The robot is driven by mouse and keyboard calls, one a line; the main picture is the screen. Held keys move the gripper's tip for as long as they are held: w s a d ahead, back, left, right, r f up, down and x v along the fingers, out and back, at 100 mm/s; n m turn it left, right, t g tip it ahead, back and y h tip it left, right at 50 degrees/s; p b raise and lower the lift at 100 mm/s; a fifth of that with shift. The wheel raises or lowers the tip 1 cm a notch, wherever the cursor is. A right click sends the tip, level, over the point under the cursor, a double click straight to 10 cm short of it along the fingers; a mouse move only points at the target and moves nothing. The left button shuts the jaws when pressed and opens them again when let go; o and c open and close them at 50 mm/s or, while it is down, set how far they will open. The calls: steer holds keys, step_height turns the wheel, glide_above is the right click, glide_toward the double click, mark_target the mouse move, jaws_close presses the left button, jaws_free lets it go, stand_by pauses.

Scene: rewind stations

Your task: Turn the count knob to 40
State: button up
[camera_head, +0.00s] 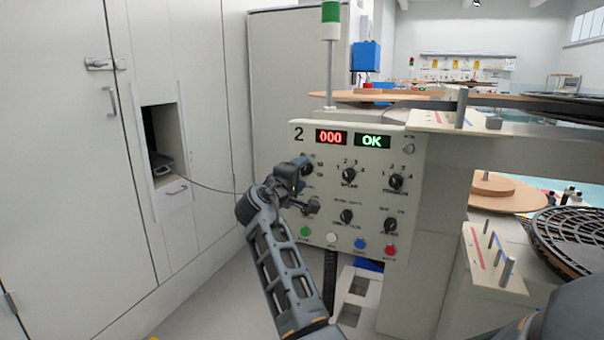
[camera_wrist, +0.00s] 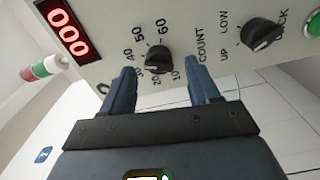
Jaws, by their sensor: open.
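The count knob (camera_wrist: 156,58) is black, on the pale panel (camera_wrist: 105,72), with numbers up to 60 around it and the word COUNT beside it. Its pointer direction is too small to tell. My gripper (camera_wrist: 163,73) is open, its two fingers pointing at the panel on either side of the knob. I cannot tell whether they touch it. In the head view my gripper (camera_head: 304,187) is at the panel's left side and hides part of the left knobs.
A second black knob (camera_wrist: 260,34), marked UP, LOW and partly hidden lettering, sits right of the count knob in the wrist view. Several other knobs and coloured buttons (camera_head: 332,238) are on the panel. A grey cabinet (camera_head: 60,170) stands at left, with open floor between.

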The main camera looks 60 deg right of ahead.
steer(key=shift+s+a, duration=0.15)
steer(key=shift+a, duration=1.35)
steer(key=shift+s+a, duration=0.1)
steer(key=shift+a, duration=1.35)
